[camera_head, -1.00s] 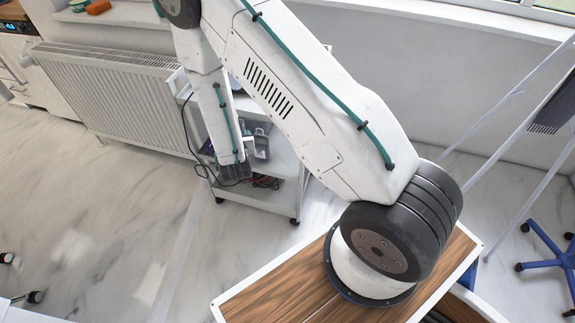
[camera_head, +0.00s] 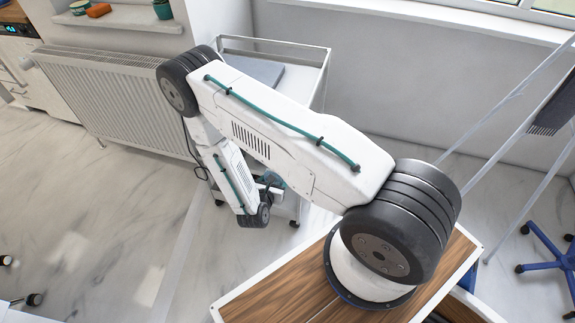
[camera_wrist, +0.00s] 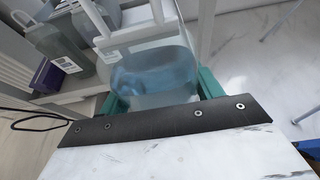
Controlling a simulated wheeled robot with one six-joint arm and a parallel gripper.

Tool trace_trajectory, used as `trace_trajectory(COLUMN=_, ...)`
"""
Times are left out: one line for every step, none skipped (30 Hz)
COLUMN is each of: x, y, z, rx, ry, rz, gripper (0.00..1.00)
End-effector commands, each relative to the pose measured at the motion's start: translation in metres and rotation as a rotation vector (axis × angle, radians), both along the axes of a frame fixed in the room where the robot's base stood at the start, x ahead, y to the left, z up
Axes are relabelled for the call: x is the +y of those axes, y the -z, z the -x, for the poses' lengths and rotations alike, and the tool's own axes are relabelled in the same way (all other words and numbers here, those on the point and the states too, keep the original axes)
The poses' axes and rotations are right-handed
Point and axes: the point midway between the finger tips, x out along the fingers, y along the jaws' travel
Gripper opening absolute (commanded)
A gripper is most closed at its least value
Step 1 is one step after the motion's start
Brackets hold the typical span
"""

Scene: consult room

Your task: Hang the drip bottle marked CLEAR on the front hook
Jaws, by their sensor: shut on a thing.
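My gripper (camera_wrist: 160,94) is shut on a drip bottle (camera_wrist: 152,72) with pale blue, see-through contents, between its teal fingers. Its marking cannot be read from here. In the head view my gripper (camera_head: 270,184) is small and mostly hidden by my wrist, in front of the white trolley. Other bottles (camera_wrist: 57,45) with greyish contents and small labels stand at the left in the wrist view, apart from the held one. The front hook cannot be made out in either view.
The white trolley (camera_head: 325,75) has a grey flat item (camera_head: 256,69) on top. A radiator (camera_head: 118,88) stands at left. A purple box (camera_wrist: 46,76) is beside the bottles. Slanting white poles (camera_head: 515,145) and a blue wheeled base (camera_head: 545,250) are at right. Floor at left is open.

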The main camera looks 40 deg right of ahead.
Motion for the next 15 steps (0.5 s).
trace_trajectory(x=-0.005, y=0.000, z=-0.004, rx=-0.002, ry=0.003, rz=0.000, gripper=0.34)
trace_trajectory(x=-0.009, y=0.000, z=-0.007, rx=-0.003, ry=0.004, rz=-0.001, gripper=0.34)
trace_trajectory(x=-0.016, y=-0.001, z=-0.012, rx=-0.004, ry=0.007, rz=-0.001, gripper=0.34)
trace_trajectory(x=-0.022, y=-0.001, z=-0.016, rx=-0.004, ry=0.007, rz=-0.001, gripper=0.34)
trace_trajectory(x=-0.029, y=-0.001, z=-0.020, rx=-0.004, ry=0.008, rz=0.000, gripper=0.34)
trace_trajectory(x=-0.037, y=-0.001, z=-0.028, rx=-0.006, ry=0.009, rz=-0.001, gripper=0.34)
trace_trajectory(x=-0.044, y=-0.001, z=-0.033, rx=-0.006, ry=0.009, rz=-0.001, gripper=0.34)
trace_trajectory(x=-0.051, y=-0.001, z=-0.038, rx=-0.005, ry=0.008, rz=0.000, gripper=0.34)
trace_trajectory(x=-0.059, y=-0.001, z=-0.045, rx=-0.005, ry=0.006, rz=-0.001, gripper=0.34)
trace_trajectory(x=-0.065, y=-0.001, z=-0.050, rx=-0.005, ry=0.007, rz=0.000, gripper=0.34)
trace_trajectory(x=-0.072, y=-0.001, z=-0.055, rx=-0.006, ry=0.006, rz=-0.001, gripper=0.34)
trace_trajectory(x=-0.080, y=-0.001, z=-0.061, rx=-0.005, ry=0.006, rz=0.000, gripper=0.34)
trace_trajectory(x=-0.086, y=-0.001, z=-0.066, rx=-0.005, ry=0.006, rz=0.000, gripper=0.34)
trace_trajectory(x=-0.091, y=-0.001, z=-0.070, rx=-0.005, ry=0.005, rz=0.000, gripper=0.34)
trace_trajectory(x=-0.098, y=-0.001, z=-0.075, rx=-0.004, ry=0.004, rz=0.001, gripper=0.34)
